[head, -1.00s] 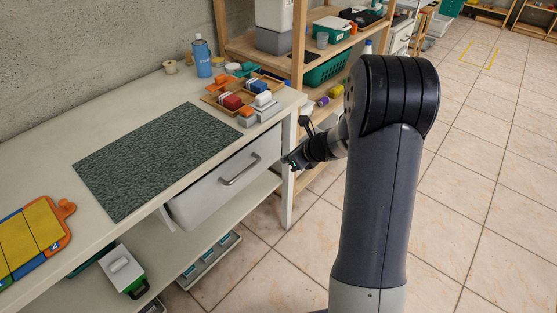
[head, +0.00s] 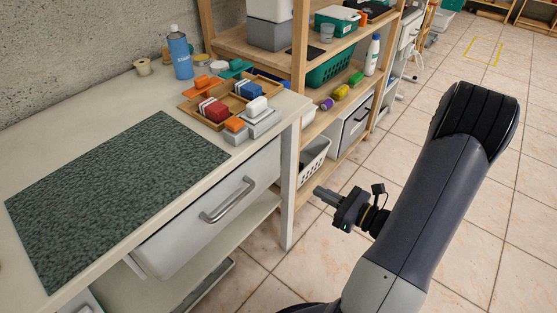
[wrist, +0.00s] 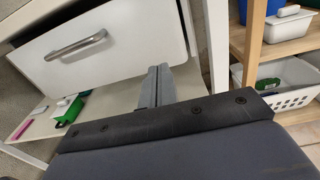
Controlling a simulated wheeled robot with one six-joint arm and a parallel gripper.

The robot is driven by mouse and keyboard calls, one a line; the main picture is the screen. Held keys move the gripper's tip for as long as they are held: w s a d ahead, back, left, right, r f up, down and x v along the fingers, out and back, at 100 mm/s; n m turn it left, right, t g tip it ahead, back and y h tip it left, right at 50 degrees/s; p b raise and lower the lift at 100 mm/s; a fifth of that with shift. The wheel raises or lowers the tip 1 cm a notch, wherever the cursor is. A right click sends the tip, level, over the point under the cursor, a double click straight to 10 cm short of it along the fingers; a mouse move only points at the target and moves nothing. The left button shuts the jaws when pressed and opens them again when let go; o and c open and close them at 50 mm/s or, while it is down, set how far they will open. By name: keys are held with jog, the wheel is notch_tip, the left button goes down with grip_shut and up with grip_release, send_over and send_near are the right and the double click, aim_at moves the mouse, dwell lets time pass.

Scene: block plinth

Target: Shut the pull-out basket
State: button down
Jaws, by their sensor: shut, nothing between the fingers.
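The pull-out basket appears to be the white drawer-like unit (head: 225,225) under the worktop, with a plain front and a grey bar handle (head: 228,200). Its front also shows in the wrist view (wrist: 130,35), with the handle (wrist: 76,46) at upper left. How far it stands out is hard to tell; its inside is hidden. My gripper (head: 322,194) is to the right of the front and the bench leg in the head view, apart from both. In the wrist view its fingers (wrist: 157,82) are together and empty, pointing toward the area below the front's lower right corner.
The bench leg (head: 290,185) stands right of the front. A wooden shelf unit with a white basket (head: 314,160) and a green basket (head: 330,66) is beyond it. Sorting trays (head: 236,100) and a green mat (head: 110,185) lie on top. Tiled floor at right is clear.

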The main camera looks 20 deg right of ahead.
aim_at(275, 163)
jog(key=shift+t, duration=0.4)
jog(key=x, duration=1.3)
jog(key=shift+w+b, duration=0.3)
jog(key=shift+w, duration=0.2)
jog(key=x, duration=0.4)
jog(key=shift+f+b, duration=0.15)
jog(key=shift+b, duration=0.15)
jog(key=shift+w+r, duration=0.15)
jog(key=shift+r, duration=0.05)
